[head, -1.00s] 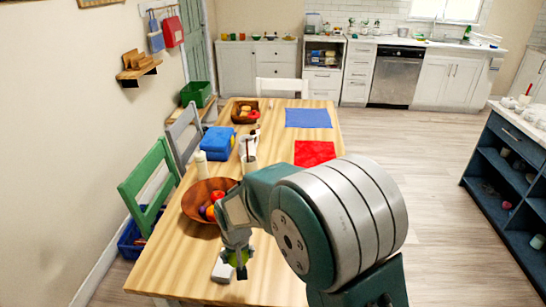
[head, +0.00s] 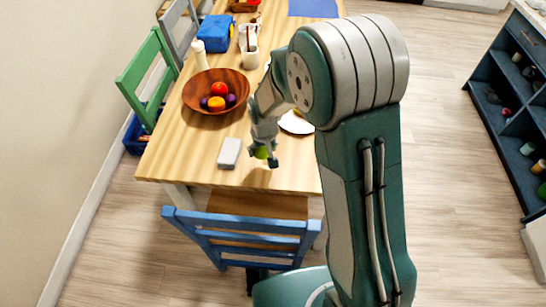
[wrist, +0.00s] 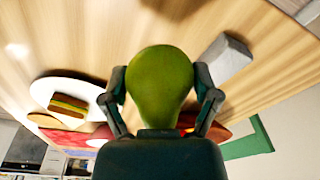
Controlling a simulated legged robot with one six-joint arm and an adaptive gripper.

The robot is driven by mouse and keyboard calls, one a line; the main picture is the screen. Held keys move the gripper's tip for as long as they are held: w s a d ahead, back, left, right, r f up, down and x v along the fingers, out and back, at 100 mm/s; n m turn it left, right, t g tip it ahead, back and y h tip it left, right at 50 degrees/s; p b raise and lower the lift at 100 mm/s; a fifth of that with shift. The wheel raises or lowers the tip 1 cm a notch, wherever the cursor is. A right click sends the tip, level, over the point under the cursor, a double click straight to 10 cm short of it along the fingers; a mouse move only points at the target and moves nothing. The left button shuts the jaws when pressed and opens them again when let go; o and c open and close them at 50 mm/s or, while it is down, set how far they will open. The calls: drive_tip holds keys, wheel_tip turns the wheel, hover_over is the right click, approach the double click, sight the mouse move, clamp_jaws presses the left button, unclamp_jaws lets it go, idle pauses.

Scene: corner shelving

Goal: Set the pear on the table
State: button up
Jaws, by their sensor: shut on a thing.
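The green pear (wrist: 160,80) is held between the two fingers of my gripper in the wrist view. In the head view the pear (head: 262,153) shows as a small green patch between the fingertips. My gripper (head: 265,156) points down over the near end of the wooden table (head: 180,150), close to its front edge. I cannot tell whether the pear touches the tabletop.
A light grey block (head: 229,153) lies just left of my gripper. A wooden bowl (head: 192,97) of fruit stands farther back left. A white plate (head: 296,123), bearing a sandwich (wrist: 68,104), lies behind right. A blue chair (head: 240,240) stands at the front edge.

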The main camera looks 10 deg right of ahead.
drive_tip(key=d+f, duration=0.1)
drive_tip(key=w+d+f, duration=0.1)
drive_tip(key=d+f, duration=0.1)
drive_tip(key=shift+f, duration=0.2)
drive_tip(key=shift+w+d+f, duration=0.15)
drive_tip(key=shift+f, duration=1.65)
drive_tip(key=shift+f, duration=0.1)
drive_tip(key=o, duration=1)
wheel_tip(320, 180, up, 12)
drive_tip(key=s, duration=0.1)
drive_tip(key=shift+s+d, duration=0.3)
drive_tip(key=shift+d, duration=0.1)
